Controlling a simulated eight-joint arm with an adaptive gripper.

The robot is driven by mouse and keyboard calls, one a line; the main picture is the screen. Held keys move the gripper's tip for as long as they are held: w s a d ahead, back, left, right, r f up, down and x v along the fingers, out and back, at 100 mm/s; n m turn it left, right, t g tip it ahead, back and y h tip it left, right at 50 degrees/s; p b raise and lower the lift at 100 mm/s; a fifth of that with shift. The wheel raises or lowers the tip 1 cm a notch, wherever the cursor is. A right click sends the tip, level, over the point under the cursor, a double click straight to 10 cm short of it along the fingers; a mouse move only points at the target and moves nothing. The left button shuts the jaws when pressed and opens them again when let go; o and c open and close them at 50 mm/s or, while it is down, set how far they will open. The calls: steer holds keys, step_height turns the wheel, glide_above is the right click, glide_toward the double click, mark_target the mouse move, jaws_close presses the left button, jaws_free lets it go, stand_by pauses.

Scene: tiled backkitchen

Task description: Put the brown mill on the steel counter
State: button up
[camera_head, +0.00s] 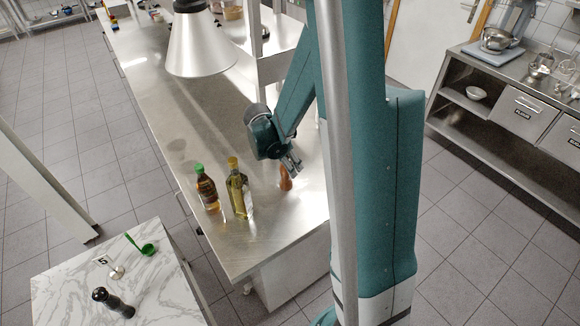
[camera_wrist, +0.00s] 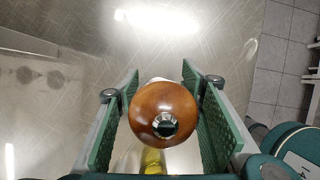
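The brown mill (camera_wrist: 150,100) is upright, its round wooden head and metal knob facing the wrist camera. It also shows in the head view (camera_head: 285,183), just under my gripper (camera_head: 291,163), over the near right part of the steel counter (camera_head: 262,228). In the wrist view the green finger pads of my gripper (camera_wrist: 164,112) lie close against both sides of the mill's head, with no clear gap. The head hides the lower body in the wrist view, and I cannot tell whether the base touches the counter.
A dark bottle with a green cap (camera_head: 207,190) and a yellow oil bottle (camera_head: 238,190) stand left of the mill. A lamp (camera_head: 198,45) hangs over the counter. A black mill (camera_head: 112,302) and a green ladle (camera_head: 142,246) lie on a marble table (camera_head: 165,285). The counter's front corner is bare.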

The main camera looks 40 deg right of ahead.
steer(key=shift+v, duration=5.1)
steer(key=s+a+r+m+t+y, duration=0.4)
steer(key=s+a+r+m+t, duration=0.2)
steer(key=s+a+r+m, duration=0.9)
steer(key=shift+s+a+r+m+t+y, duration=0.35)
steer(key=shift+s+a+m, duration=1.2)
steer(key=shift+a+m, duration=0.6)
steer(key=shift+d, duration=0.2)
